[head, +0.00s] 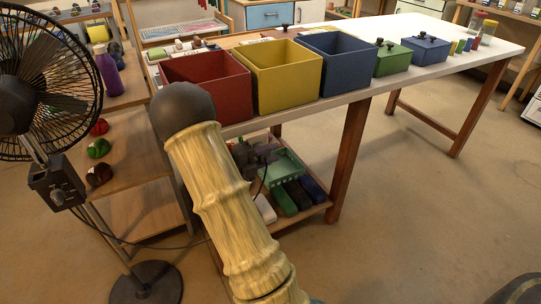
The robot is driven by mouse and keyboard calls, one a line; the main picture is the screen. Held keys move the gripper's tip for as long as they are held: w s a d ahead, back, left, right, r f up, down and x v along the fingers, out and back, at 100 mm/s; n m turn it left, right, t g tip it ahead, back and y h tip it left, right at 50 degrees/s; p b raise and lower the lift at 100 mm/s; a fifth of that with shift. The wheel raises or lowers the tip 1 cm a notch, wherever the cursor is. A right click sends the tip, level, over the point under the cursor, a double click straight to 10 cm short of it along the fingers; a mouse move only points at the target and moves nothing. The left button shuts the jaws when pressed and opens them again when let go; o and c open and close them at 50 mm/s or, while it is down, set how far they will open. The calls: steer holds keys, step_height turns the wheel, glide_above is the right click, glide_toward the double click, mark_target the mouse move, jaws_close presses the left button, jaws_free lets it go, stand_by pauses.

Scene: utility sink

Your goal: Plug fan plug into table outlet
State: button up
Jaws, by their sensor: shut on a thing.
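The black fan (50,75) stands at the left on a pole with a round base (147,284). Its control box (56,183) is on the pole. A thin black cord (150,246) runs from the fan, passes behind my arm and shows again below my gripper. My gripper (262,158) is a small dark shape under the table's front edge, partly behind my arm. It is shut on the fan plug, which is too small and dark to make out. The white-topped table (455,55) stretches to the right. I cannot make out the table outlet.
Red (208,85), yellow (278,73) and blue (337,62) bins stand along the table's front edge. A lower shelf (310,209) holds a green tray (286,166) and several dark items. A wooden side shelf (140,207) is at left. Floor right of the table leg is clear.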

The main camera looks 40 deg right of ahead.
steer(key=shift+w, duration=0.4)
steer(key=o, duration=1.1)
